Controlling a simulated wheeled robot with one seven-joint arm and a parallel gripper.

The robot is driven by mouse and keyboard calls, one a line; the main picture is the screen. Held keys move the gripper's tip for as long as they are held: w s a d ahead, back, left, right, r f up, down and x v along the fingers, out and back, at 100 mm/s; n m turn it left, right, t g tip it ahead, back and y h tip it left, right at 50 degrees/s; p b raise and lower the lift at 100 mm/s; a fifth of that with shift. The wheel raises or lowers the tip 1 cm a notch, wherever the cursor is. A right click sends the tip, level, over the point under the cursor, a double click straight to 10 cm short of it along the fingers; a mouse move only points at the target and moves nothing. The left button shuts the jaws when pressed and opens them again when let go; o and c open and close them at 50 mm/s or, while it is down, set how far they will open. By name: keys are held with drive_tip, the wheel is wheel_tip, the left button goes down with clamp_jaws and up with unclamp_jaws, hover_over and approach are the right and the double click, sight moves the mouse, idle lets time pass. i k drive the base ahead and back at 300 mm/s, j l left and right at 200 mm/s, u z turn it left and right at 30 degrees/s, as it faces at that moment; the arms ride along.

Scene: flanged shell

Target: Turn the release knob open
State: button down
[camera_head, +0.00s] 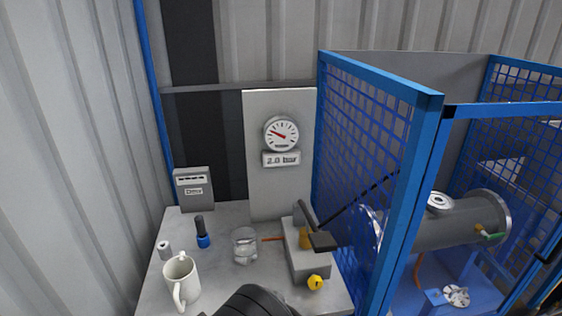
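A small yellow knob (315,282), which looks like the release knob, sits at the front of a light grey hand-pump block (308,260) on the grey bench. Its turn position is too small to tell. A lever with a flat dark end (323,241) rises from the top of the block. A dark rounded part of my arm shows at the bottom edge, left of the knob. My gripper's fingers are not visible.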

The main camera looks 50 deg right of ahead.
sight(315, 282)
drive_tip(key=z, duration=1.7)
